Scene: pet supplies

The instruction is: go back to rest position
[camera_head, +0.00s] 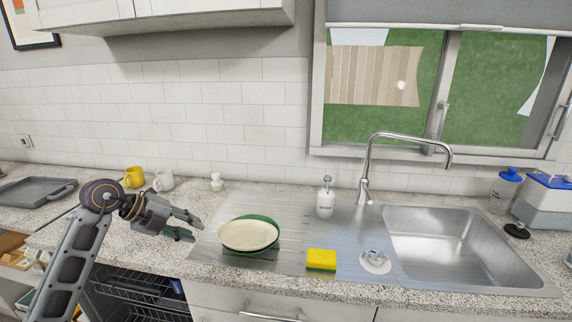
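My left gripper (195,230) hangs above the counter, just left of the plates. Its two fingers are spread with a gap between them, and I see nothing held. A cream plate (248,234) lies on a green plate or dish (270,221) on the ribbed metal drainboard (300,212). The fingertips look apart from the plates. My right gripper is not in view.
A yellow sponge (321,259) and a small white dish (375,264) lie near the front edge. A soap dispenser (325,199) and faucet (366,165) stand behind them, beside the sink (450,245). Mugs (163,180) stand behind my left arm. A dishwasher rack (140,290) shows below.

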